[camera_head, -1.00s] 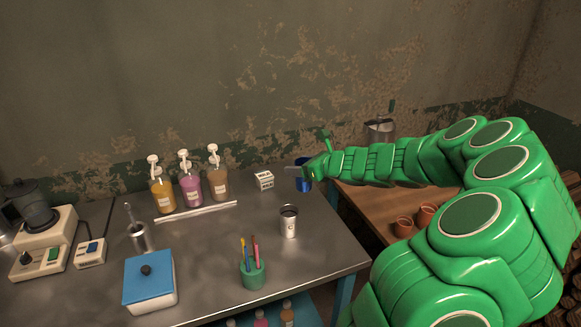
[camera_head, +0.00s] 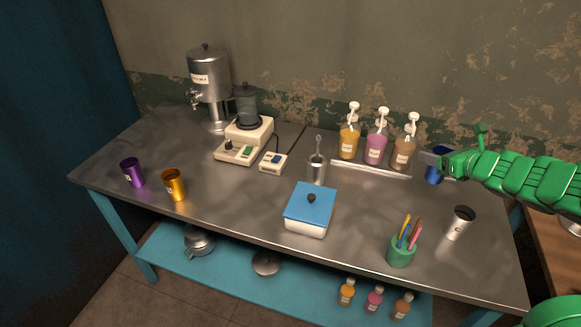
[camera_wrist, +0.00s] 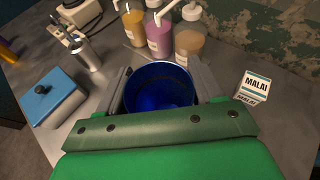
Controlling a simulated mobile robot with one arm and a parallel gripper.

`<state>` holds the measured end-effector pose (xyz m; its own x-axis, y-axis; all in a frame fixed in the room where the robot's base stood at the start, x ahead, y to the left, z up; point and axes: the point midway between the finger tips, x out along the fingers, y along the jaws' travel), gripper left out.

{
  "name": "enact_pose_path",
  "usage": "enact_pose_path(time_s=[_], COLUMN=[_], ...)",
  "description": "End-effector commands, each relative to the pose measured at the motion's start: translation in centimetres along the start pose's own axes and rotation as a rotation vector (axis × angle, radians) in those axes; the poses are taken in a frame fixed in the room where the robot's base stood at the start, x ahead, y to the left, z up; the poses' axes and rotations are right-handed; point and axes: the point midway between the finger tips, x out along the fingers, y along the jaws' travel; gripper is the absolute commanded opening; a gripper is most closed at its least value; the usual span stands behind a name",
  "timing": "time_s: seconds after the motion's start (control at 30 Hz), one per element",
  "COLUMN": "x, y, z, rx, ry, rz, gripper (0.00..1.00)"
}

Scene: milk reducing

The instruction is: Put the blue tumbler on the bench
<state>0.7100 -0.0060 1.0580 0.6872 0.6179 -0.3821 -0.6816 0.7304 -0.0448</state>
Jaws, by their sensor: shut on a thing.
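My gripper (camera_head: 432,160) is shut on the blue tumbler (camera_head: 434,178), with a finger on either side of it. In the wrist view the tumbler (camera_wrist: 158,88) is upright with its open mouth toward the camera, and its inside looks empty. The bench (camera_head: 245,205) has a grey metal top and teal legs. The tumbler is over the bench's back right part, just right of the brown pump bottle (camera_head: 404,150). I cannot tell whether its base touches the top.
A white MALAI carton (camera_wrist: 254,88) stands close right of the tumbler. A steel cup (camera_head: 459,224) and green pen holder (camera_head: 401,251) stand in front. Purple (camera_head: 133,173) and orange (camera_head: 174,185) tumblers stand far left.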

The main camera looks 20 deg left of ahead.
Motion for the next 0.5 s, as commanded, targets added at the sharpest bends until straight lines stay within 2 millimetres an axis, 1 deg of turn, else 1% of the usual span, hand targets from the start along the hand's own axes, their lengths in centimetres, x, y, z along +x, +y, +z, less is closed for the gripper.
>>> enact_pose_path(time_s=[0.03,0.2,0.37,0.5], x=[1.1,4.1,6.7,8.7], y=[1.3,5.4,9.5,13.3], z=[0.5,2.0,3.3,4.3], rx=[-0.011,-0.042,-0.071,-0.097], ry=[-0.001,-0.005,-0.009,-0.012], rz=[0.026,0.103,0.175,0.239], gripper=[0.35,0.35,0.35,0.35])
